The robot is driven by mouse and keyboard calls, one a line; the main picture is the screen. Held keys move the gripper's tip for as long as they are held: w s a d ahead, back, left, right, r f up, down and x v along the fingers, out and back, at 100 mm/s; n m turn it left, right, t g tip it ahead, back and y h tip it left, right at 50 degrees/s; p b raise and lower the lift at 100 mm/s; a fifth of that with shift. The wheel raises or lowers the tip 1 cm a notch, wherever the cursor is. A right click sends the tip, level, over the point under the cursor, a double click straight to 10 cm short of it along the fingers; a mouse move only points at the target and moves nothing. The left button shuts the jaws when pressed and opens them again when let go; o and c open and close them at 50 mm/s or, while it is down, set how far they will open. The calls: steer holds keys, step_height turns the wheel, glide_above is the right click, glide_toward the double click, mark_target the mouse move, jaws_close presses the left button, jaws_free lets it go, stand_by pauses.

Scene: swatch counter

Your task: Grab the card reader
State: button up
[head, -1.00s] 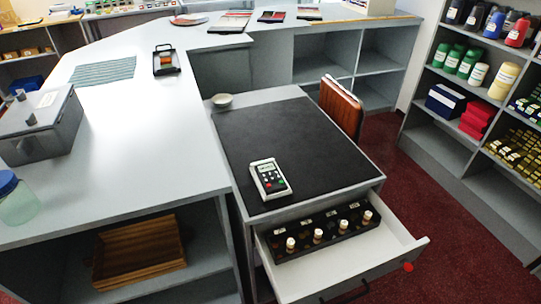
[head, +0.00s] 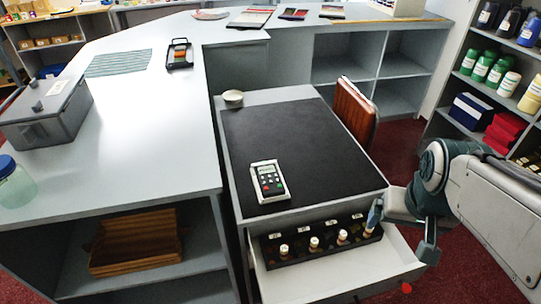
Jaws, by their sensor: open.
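The card reader (head: 269,181) is a small white device with a dark keypad and coloured keys. It lies face up on the black mat (head: 296,132) of the lower desk, near the mat's front left. My gripper (head: 402,229) is open, at the right of the head view, over the right part of the open drawer. It is to the right of the card reader and well apart from it. Nothing shows between its fingers.
The open drawer (head: 395,268) below the desk holds a dark rack (head: 297,250) with several small bottles. A small bowl (head: 233,98) stands at the desk's back left. A brown chair (head: 354,110) stands at its right. The mat around the reader is clear.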

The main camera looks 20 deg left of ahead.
steer(key=w+a+f+n+b, duration=0.2)
steer(key=w+a+n+b, duration=0.1)
steer(key=w+a, duration=0.75)
steer(key=n+y+b, duration=0.2)
steer(key=n, duration=0.1)
glide_toward(270, 177)
step_height(270, 177, down, 3)
steer(key=shift+a+f+t, duration=0.1)
steer(key=shift+f+t, duration=0.05)
steer(key=shift+t, duration=0.25)
steer(key=shift+y, duration=0.3)
steer(key=shift+x, duration=3.05)
steer(key=shift+w, duration=0.15)
steer(key=c, duration=1.3)
